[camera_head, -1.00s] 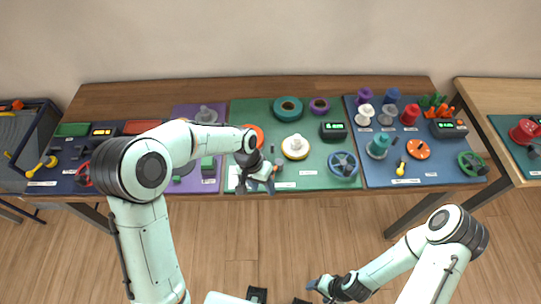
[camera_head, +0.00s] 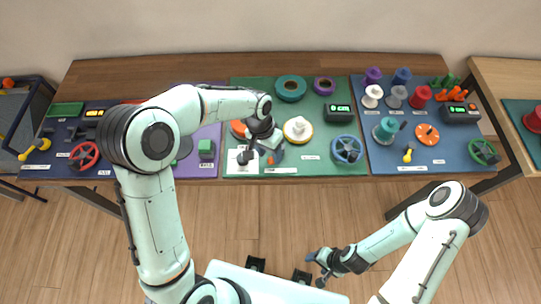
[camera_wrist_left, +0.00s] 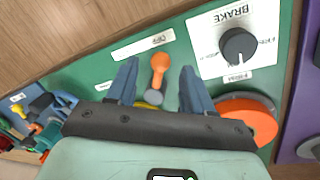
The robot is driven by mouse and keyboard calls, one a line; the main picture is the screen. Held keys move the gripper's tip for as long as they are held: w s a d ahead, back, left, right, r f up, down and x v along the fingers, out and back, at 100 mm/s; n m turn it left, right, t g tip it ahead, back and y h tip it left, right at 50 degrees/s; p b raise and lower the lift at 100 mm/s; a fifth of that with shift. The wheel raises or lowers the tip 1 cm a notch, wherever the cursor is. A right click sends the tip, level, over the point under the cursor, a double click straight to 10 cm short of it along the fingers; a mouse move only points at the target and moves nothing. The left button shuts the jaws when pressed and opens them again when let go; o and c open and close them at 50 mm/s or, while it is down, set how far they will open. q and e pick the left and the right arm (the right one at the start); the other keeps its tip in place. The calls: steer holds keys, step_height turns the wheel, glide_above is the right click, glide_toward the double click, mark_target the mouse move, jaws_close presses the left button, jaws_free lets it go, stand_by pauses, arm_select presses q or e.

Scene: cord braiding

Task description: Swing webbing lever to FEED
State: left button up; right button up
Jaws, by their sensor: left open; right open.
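A small lever with an orange knob (camera_wrist_left: 161,62) and a grey hub (camera_wrist_left: 153,97) stands on the green panel, beside a label that reads OFF. The orange knob also shows in the head view (camera_head: 271,161). My left gripper (camera_wrist_left: 159,80) is open, with one finger on each side of the lever; I cannot tell whether either finger touches it. In the head view, my left gripper (camera_head: 261,153) is over the front left of the green panel (camera_head: 310,172). My right gripper (camera_head: 322,267) is open and empty, low in front of the table, over the floor.
A white BRAKE plate with a black knob (camera_wrist_left: 238,45) is close beside the lever. An orange disc (camera_wrist_left: 250,118) lies near one finger. A blue handwheel (camera_head: 347,150) and a white spool (camera_head: 297,130) stand to the right. The blue panel (camera_head: 450,155) holds several spools.

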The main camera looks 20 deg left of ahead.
arm_select(q)
steer(key=shift+d+f, duration=0.2)
steer(key=shift+f, duration=0.9)
jaws_close()
